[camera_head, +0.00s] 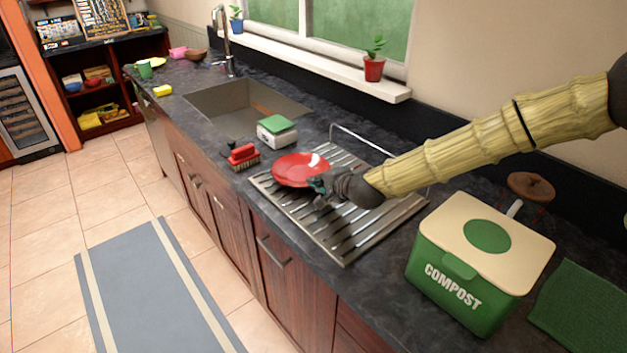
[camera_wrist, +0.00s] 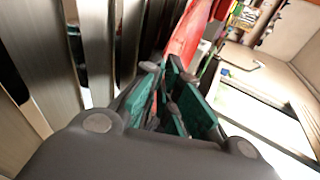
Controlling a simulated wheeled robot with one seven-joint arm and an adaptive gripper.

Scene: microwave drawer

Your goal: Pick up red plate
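The red plate (camera_head: 295,168) lies about level over the far-left part of the metal drying rack (camera_head: 345,240). In the wrist view the plate (camera_wrist: 186,36) shows nearly edge-on, just beyond my fingertips. My gripper (camera_head: 319,186) is at the plate's near-right rim and overlaps it in the head view. In the wrist view my gripper's green-padded fingers (camera_wrist: 166,66) are close together at the tips, near the rim. I cannot tell whether they touch or clamp it. The fingers hide part of the rim.
A green compost bin (camera_head: 468,265) stands right of the rack. A wire rail (camera_head: 365,143) stands behind the rack. A potted plant (camera_head: 374,66) is on the sill.

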